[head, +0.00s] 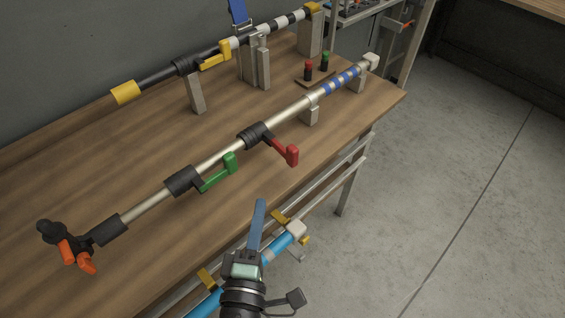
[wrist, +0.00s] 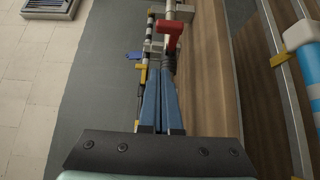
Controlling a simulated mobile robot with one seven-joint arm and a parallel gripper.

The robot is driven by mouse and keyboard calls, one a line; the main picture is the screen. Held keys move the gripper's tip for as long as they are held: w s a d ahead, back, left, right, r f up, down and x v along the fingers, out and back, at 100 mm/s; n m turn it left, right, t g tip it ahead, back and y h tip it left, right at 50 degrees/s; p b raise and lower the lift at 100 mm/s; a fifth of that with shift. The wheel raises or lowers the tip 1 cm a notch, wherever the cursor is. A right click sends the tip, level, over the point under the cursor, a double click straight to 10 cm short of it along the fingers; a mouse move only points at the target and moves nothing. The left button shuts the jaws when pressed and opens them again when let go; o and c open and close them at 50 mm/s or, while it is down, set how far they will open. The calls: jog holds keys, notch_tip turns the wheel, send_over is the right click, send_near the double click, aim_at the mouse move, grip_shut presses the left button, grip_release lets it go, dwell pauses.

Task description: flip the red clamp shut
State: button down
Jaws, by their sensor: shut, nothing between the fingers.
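The red clamp (head: 287,152) is a red lever on a black collar (head: 256,134) around the near silver pipe. Its lever sticks out from the pipe toward the table's front edge, with a block-shaped end. In the wrist view the red clamp (wrist: 171,38) is ahead of the fingertips, slightly right of them. My gripper (head: 261,203) has long blue fingers pressed together, with nothing between them. It is in front of the table edge, below the red lever in the head view and apart from it. In the wrist view the gripper (wrist: 160,78) hides part of the pipe.
A green lever (head: 217,175) stands on the same pipe to the left, with an orange-handled fitting (head: 75,250) at the pipe's end. A second pipe with a yellow lever (head: 214,60) lies behind. A blue pipe (head: 276,245) runs below the table edge.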

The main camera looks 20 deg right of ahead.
jog(key=p, duration=0.2)
send_near(285, 151)
jog(key=w+a, duration=0.1)
jog(key=w, duration=0.3)
jog(key=shift+w+d+r, duration=0.1)
jog(key=shift+w+d, duration=0.15)
jog(key=shift+d, duration=0.7)
jog(key=shift+w+d+r, duration=0.1)
jog(key=shift+w+d, duration=0.15)
jog(key=shift+d, duration=0.75)
jog(key=shift+f, duration=0.15)
